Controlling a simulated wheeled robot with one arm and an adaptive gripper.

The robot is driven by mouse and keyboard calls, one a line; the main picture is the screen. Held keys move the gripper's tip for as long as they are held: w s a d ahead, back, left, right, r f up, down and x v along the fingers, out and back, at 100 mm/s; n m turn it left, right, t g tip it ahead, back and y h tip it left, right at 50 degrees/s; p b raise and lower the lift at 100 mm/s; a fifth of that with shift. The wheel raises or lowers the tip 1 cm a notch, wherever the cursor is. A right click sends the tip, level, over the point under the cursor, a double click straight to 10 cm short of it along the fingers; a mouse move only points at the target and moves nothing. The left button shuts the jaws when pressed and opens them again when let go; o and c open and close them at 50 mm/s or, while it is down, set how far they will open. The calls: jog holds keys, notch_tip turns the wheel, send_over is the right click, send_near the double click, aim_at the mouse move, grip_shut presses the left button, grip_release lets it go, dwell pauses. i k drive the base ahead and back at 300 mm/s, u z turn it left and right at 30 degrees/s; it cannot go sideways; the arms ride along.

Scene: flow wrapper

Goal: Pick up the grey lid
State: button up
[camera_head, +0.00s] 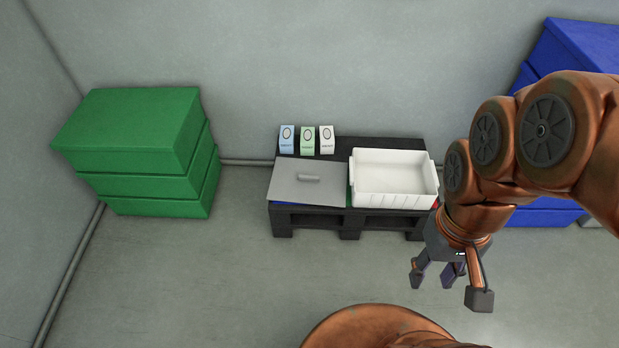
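The grey lid (291,190) is a flat plate with a short raised handle (308,178) on top. It lies on the left part of a black pallet (340,221), with a thin blue edge and a green edge showing beneath it. My gripper (449,285) hangs at the lower right, in front of the pallet's right end and well apart from the lid. Its fingers are spread and nothing shows between them.
An empty white bin (393,202) stands right of the lid. Blue (287,139), green (307,140) and white (327,140) cartons stand behind it. Green crates (145,195) are stacked left, blue crates (581,48) right behind my arm. The floor (240,265) in front is clear.

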aim_at(293, 180)
jog(key=k, duration=0.35)
jog(key=u, duration=0.7)
jog(key=i, duration=0.3)
jog(key=u, duration=0.75)
jog(key=i, duration=1.9)
jog(key=u, duration=0.15)
